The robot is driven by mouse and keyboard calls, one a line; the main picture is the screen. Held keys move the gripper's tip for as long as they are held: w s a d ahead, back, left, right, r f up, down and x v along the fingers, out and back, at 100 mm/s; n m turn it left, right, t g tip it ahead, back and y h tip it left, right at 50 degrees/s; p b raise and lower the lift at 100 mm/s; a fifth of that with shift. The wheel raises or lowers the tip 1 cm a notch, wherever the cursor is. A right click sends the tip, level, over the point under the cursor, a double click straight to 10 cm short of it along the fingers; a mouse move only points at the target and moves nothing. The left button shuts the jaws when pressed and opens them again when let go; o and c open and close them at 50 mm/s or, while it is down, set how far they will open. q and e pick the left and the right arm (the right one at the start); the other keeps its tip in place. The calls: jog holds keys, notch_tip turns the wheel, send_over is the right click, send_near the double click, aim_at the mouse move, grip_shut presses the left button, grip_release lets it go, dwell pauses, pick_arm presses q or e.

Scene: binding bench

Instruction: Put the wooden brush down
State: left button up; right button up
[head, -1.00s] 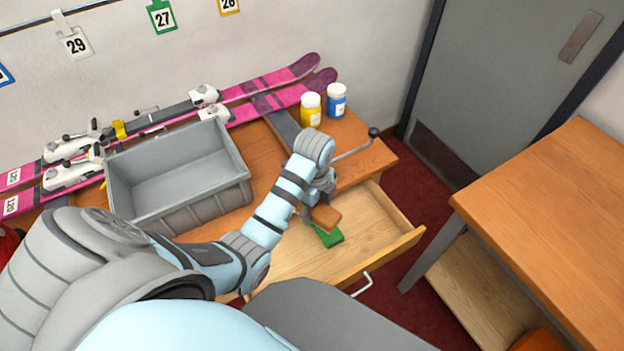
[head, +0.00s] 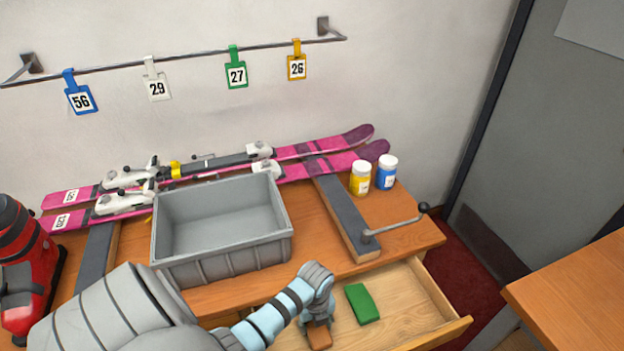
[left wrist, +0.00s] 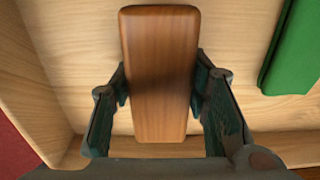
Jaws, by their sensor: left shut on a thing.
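The wooden brush (head: 319,338) is a brown block at the lower middle of the head view, over the open drawer (head: 408,300). It also shows in the left wrist view (left wrist: 160,75), lengthwise between the fingers. My left gripper (head: 317,318) is shut on the brush, one finger on each long side. The left wrist view shows the drawer's pale wooden floor behind the brush; I cannot tell whether the brush touches it. My right gripper is not in view.
A green block (head: 363,303) lies in the drawer to the right of the brush. A grey bin (head: 222,262), pink skis (head: 325,169), a yellow jar (head: 360,178) and a blue jar (head: 387,172) are on the bench. A crank handle (head: 395,222) sticks out near its right end.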

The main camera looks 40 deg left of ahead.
pick_arm(q)
jog(key=a, duration=0.1)
jog(key=w+a, duration=0.1)
jog(key=f, duration=0.1)
jog(key=shift+w+a+f+b, duration=0.1)
jog(key=shift+w+a+b, duration=0.2)
jog(key=shift+a, duration=0.1)
jog(key=shift+s, duration=0.1)
jog(key=shift+f, duration=0.1)
jog(key=o, duration=1.1)
notch_tip(320, 180, up, 12)
jog(key=p, duration=0.4)
jog(key=shift+r, duration=0.25)
